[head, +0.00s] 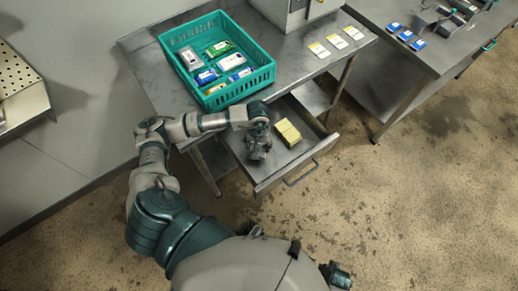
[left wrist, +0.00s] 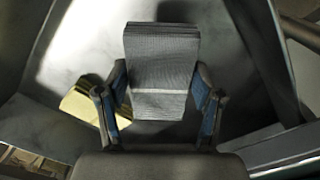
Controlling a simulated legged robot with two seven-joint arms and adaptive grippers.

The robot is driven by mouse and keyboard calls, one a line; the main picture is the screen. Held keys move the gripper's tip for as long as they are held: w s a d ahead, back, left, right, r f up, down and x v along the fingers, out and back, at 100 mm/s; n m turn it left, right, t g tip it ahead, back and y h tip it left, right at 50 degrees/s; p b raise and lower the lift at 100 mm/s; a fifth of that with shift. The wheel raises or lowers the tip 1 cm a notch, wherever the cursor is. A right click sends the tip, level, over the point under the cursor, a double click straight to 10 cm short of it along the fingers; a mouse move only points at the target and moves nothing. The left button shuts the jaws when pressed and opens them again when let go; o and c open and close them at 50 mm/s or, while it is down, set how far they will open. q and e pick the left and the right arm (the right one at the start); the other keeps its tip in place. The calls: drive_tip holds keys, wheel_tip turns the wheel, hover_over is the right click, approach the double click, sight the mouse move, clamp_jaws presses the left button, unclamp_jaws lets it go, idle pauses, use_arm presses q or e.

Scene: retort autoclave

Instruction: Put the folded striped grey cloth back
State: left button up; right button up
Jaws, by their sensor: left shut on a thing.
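The folded striped grey cloth (left wrist: 162,70) is between the two fingers of my left gripper (left wrist: 160,100) in the left wrist view. The fingers press on its two sides. In the head view my left gripper (head: 258,152) is over the left part of the open drawer (head: 290,165), and the cloth cannot be made out there. In the left wrist view the drawer's floor and walls show around and behind the cloth. I cannot tell whether the cloth touches the drawer floor.
A yellow block-like stack (head: 287,132) lies in the drawer, right of my left gripper. A teal crate (head: 228,94) with several packs stands on the steel table (head: 150,72) above. Several cards (head: 337,41) lie at the table's right. A second bench (head: 440,55) stands to the right.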

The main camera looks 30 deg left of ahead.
sight(259, 146)
use_arm(q)
drive_tip(key=f, duration=0.3)
drive_tip(key=shift+s+a, duration=0.1)
drive_tip(key=shift+a, duration=0.1)
drive_tip(key=shift+d+f, duration=0.15)
drive_tip(key=shift+f, duration=0.05)
drive_tip(key=shift+d+r, duration=0.15)
drive_tip(key=shift+d, duration=0.35)
drive_tip(key=o, duration=0.9)
drive_tip(key=shift+c, duration=0.2)
drive_tip(key=o, duration=0.3)
drive_tip(key=shift+a, duration=0.2)
drive_tip(key=shift+o, duration=0.2)
drive_tip(key=shift+a+f, duration=0.2)
drive_tip(key=shift+a, duration=0.1)
drive_tip(key=shift+d+r, duration=0.15)
drive_tip(key=shift+r, duration=0.05)
wheel_tip(259, 146, up, 11)
drive_tip(key=shift+r, duration=0.5)
use_arm(e)
drive_tip(key=shift+d+f, duration=0.1)
drive_tip(key=shift+f, duration=0.55)
use_arm(q)
drive_tip(key=shift+d, duration=0.1)
use_arm(e)
drive_tip(key=shift+s, duration=0.15)
